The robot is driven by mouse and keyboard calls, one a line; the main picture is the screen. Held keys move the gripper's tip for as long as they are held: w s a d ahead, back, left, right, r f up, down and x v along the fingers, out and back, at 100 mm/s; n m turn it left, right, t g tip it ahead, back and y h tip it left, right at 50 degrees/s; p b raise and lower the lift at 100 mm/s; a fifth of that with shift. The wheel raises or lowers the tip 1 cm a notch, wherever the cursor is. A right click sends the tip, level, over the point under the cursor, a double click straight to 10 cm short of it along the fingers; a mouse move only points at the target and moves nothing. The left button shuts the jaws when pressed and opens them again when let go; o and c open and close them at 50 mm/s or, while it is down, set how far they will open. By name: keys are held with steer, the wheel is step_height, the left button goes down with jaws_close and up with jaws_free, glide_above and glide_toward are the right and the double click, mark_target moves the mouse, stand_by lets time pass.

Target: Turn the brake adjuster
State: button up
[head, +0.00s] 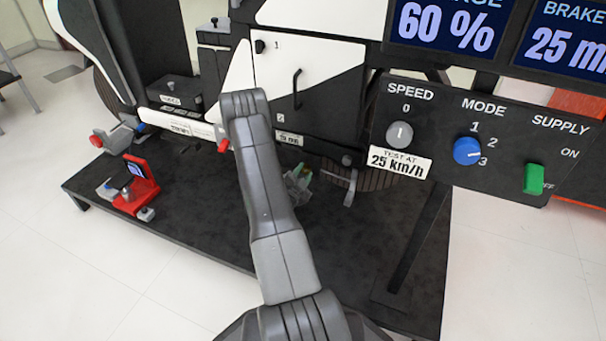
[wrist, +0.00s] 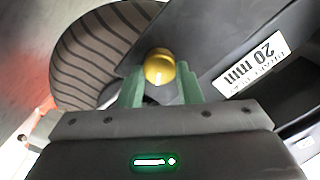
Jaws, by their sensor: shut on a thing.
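The brake adjuster, a round brass-coloured knob (wrist: 159,67), stands between the green fingers of my gripper (wrist: 160,84) in the wrist view. The fingers are shut on it from both sides, and its rounded end shows beyond their tips. A white label reading 20 mm (wrist: 251,66) sits on the dark panel right of the knob in the wrist view.
A ribbed tyre (wrist: 95,55) curves close by on the left. A control panel (head: 440,150) with speed, mode and supply knobs hangs at the right.

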steer(key=shift+m, duration=0.3)
steer(key=o, duration=1)
steer(key=shift+c, duration=0.2)
steer(key=p+v, duration=0.3)
steer(key=v, duration=1.1)
steer(key=shift+p, duration=0.35)
steer(key=shift+w+d, duration=0.1)
steer(key=shift+w, duration=0.05)
steer(key=b+x, duration=0.3)
steer(key=x, duration=1)
steer(key=shift+w+d+b, duration=0.1)
steer(key=shift+w+b, duration=0.25)
